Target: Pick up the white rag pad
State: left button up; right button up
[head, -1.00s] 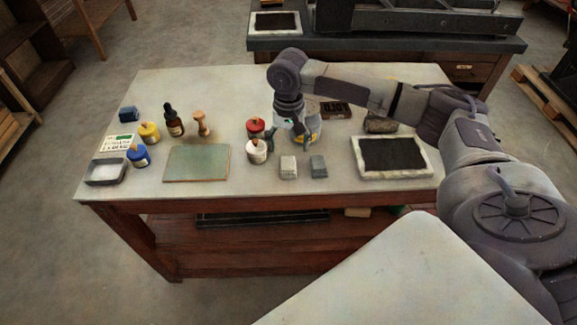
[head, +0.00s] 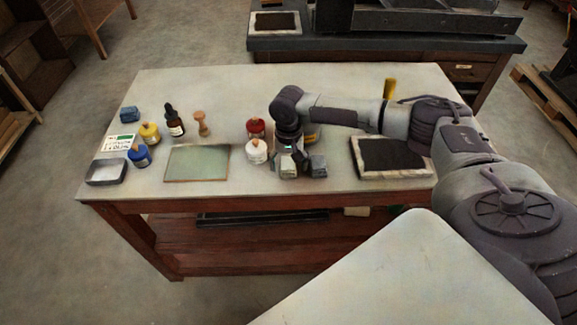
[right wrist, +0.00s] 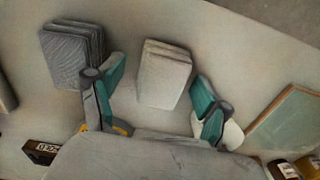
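The white rag pad (head: 288,174), a small folded pale stack, lies near the front edge of the table, partly hidden by my right gripper (head: 292,156). In the right wrist view the white rag pad (right wrist: 165,76) sits between the two spread teal fingertips of my right gripper (right wrist: 158,80), with gaps on both sides. The right gripper is open and empty, pointing down over the pad. A grey rag pad (right wrist: 73,54) lies beside it, just outside one finger; it also shows in the head view (head: 318,167). My left gripper is out of view.
A white jar (head: 256,151) and a red jar (head: 256,128) stand close to the left of the gripper. A green plate (head: 197,163) lies further left. A white-framed dark slab (head: 430,172) lies to the right, under my arm. Several bottles and small items stand at the left.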

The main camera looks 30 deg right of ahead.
aim_at(291, 163)
jog(key=c, duration=1.1)
jog(key=shift+r, duration=0.1)
jog(key=shift+c, duration=0.2)
jog(key=shift+r, duration=0.25)
jog(key=r, duration=0.3)
jog(key=shift+s+d+r+b, duration=0.25)
jog(key=shift+r+b, duration=0.05)
jog(key=shift+r, duration=0.05)
jog(key=s+d+r, duration=0.6)
jog(key=s, duration=0.3)
jog(key=shift+r+b, duration=0.3)
jog(key=shift+b, duration=0.15)
jog(key=shift+d, duration=0.1)
